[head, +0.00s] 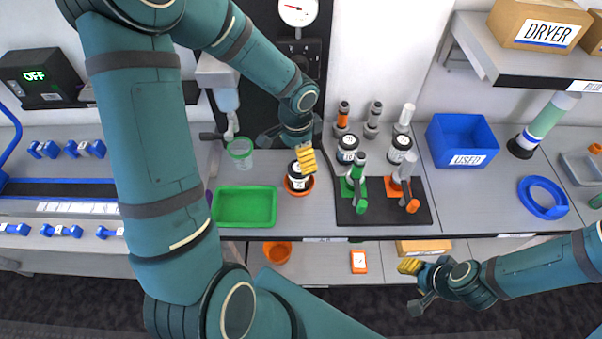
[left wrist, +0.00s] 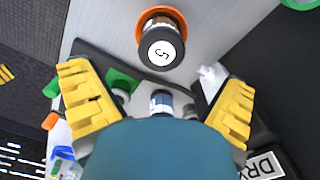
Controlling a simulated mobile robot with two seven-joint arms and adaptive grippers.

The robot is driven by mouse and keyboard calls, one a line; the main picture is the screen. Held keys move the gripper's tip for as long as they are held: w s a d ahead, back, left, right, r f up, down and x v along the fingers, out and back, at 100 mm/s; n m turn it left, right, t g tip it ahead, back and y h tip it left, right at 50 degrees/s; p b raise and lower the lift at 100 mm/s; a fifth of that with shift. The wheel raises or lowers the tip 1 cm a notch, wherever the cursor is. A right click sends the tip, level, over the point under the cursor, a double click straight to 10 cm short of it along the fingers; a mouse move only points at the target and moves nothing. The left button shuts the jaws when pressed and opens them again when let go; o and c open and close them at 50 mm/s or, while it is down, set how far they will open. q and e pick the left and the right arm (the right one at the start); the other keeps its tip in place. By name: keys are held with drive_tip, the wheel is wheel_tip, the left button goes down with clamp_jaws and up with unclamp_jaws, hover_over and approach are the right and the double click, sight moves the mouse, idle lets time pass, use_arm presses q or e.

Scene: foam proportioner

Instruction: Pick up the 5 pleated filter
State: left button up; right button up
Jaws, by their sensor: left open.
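The 5 pleated filter is a dark cylinder with a white top marked 5 (left wrist: 163,47), standing in an orange dish (left wrist: 139,30) in the left wrist view. In the head view the filter (head: 297,183) sits in its orange dish (head: 299,193) on the bench, partly hidden by my left gripper (head: 306,160). My left gripper is open and empty, its yellow fingers spread wide in the left wrist view (left wrist: 158,80); the filter lies beyond the fingertips, not between them. My right gripper (head: 410,267) is low at the right, away from the filter; its finger opening cannot be told.
A green tray (head: 245,224) lies left of the filter. To the right, a black mat (head: 390,216) holds green-handled and orange-handled fixtures, with similar cylinders (head: 348,150) (head: 400,149) behind. A blue bin marked USED (head: 465,160) and a blue ring (head: 543,211) stand farther right.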

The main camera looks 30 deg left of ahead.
sight(298, 167)
use_arm(q)
wheel_tip(298, 167, down, 4)
drive_tip(key=shift+f+b, duration=0.15)
drive_tip(key=shift+b, duration=0.15)
drive_tip(key=shift+w+a+f+b, duration=0.1)
drive_tip(key=shift+f+b, duration=0.05)
drive_tip(key=shift+f, duration=1.2)
drive_tip(key=shift+w+f+b, duration=0.1)
drive_tip(key=shift+f+b, duration=0.05)
drive_tip(key=shift+f, duration=1.15)
drive_tip(key=c, duration=1.3)
